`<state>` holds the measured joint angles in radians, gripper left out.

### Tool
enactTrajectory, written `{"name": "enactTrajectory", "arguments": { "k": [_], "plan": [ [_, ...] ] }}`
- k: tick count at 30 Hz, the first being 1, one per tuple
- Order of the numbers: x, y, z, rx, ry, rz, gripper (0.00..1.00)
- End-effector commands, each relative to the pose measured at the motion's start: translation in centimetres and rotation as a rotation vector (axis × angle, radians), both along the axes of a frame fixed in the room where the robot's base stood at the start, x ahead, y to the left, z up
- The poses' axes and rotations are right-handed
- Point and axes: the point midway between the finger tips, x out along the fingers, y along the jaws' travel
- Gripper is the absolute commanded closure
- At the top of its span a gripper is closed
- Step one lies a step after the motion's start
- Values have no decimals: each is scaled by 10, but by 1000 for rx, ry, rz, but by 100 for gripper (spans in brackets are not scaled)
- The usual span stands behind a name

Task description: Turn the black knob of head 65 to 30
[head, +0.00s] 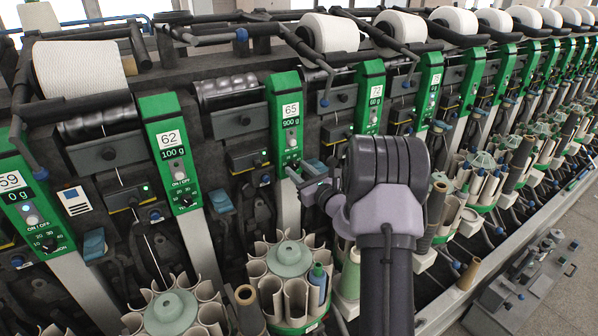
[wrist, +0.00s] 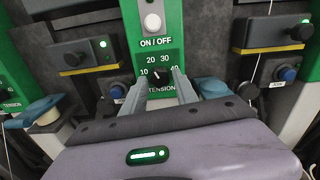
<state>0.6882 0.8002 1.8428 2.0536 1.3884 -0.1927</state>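Head 65 is a green panel (head: 287,120) in the head view, with a display reading 900 g. In the wrist view its black knob (wrist: 157,74) sits on the tension dial, marked 10, 20, 30 and 40, below the white ON/OFF button (wrist: 152,22). The knob's pale mark seems to lean up and left, between 10 and 20; it is too small to read surely. My gripper (wrist: 160,80) has one finger on each side of the knob, with visible gaps. In the head view my gripper (head: 300,172) is at the panel's lower end and hides the knob.
Neighbouring head 62 (head: 170,150) stands to the left, with a similar panel. A round magazine of cone tubes (head: 290,258) stands below my gripper. Blue levers (wrist: 32,112) and black-and-yellow units (wrist: 82,58) flank the panel closely.

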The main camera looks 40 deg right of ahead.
Motion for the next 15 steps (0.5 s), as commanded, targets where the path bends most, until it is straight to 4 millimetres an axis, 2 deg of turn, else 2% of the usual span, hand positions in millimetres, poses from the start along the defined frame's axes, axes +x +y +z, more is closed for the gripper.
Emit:
{"name": "enactTrajectory", "arguments": {
  "k": [1, 4, 5, 15],
  "plan": [
    [0, 0, 0, 0, 0, 0, 77],
    [0, 0, 0, 0, 0, 0, 97],
    [0, 0, 0, 0, 0, 0, 100],
    [0, 0, 1, 40, -1, 0, 100]
  ]
}}
